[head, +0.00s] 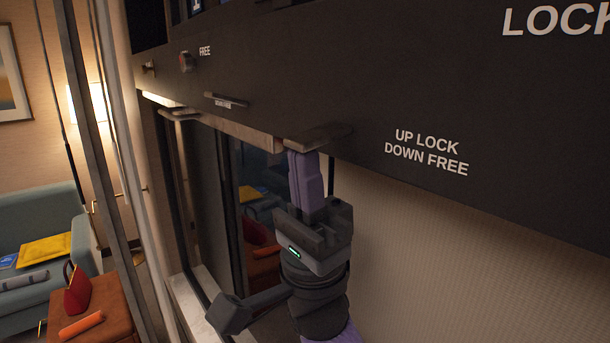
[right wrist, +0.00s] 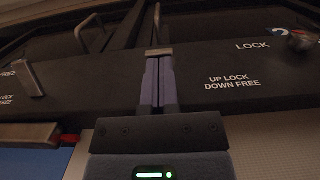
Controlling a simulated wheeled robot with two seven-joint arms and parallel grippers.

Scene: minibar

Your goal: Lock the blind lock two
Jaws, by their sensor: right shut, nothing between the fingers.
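A dark panel (head: 400,90) runs across the top of the head view. White lettering on it reads "UP LOCK DOWN FREE" (head: 428,150). A flat metal lock lever (head: 318,137) sits at the panel's lower edge, left of this lettering. My right gripper (head: 303,155) points upward, its fingers shut and empty, with the tips right at or just under the lever; I cannot tell whether they touch. In the right wrist view, the lever (right wrist: 158,50) shows just above the fingertips, partly hidden by them. My left gripper is not in view.
A round knob (head: 186,62) and a small handle (head: 226,101) are on the panel to the left. A pale textured wall (head: 460,260) lies below the panel.

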